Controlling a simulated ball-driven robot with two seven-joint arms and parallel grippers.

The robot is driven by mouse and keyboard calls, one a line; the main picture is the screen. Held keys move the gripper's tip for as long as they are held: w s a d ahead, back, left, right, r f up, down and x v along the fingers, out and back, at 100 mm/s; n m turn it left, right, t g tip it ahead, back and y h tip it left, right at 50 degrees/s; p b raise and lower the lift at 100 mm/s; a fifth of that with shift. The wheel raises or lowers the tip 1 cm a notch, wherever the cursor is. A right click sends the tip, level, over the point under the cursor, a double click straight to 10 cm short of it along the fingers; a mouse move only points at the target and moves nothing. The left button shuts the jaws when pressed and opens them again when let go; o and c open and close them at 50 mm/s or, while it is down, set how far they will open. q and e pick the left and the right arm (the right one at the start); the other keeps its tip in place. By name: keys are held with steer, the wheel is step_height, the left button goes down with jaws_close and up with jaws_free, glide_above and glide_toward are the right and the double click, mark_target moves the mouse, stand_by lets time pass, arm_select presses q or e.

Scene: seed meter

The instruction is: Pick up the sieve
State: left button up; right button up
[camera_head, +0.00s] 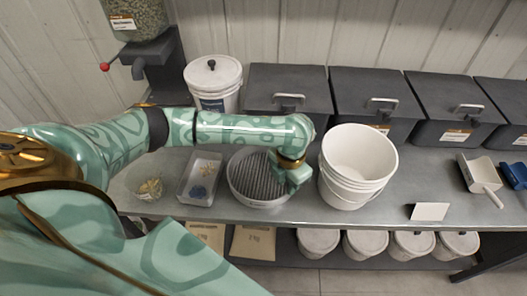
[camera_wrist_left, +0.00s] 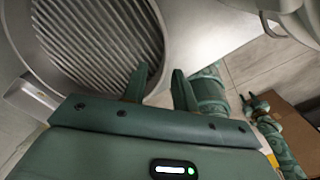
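The sieve (camera_head: 246,187) is a round, shallow grey pan with a ribbed floor, lying flat on the metal bench. It also fills the upper left of the left wrist view (camera_wrist_left: 95,40). My left gripper (camera_head: 290,176) is at the sieve's right side, and its wrist hides part of the rim. In the left wrist view my left gripper (camera_wrist_left: 160,88) has its fingers apart, one over the inside of the sieve and one outside. The rim passes between them; I cannot tell if either finger touches it. Green parts, perhaps my right arm, show lower right there, unclear.
A white bucket (camera_head: 345,187) stands close to the right of the gripper. A grey tray (camera_head: 187,190) and a clear bowl (camera_head: 146,196) are left of the sieve. A lidded white tub (camera_head: 213,80) and dark bins (camera_head: 370,90) line the back. A white scoop (camera_head: 478,173) lies right.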

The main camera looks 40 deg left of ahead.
mark_target(285, 194)
arm_select(q)
steer(key=f, duration=0.2)
steer(key=s+f+b, duration=0.1)
steer(key=f, duration=0.1)
steer(key=shift+f, duration=0.35)
steer(key=shift+w+r, duration=0.1)
jaws_close()
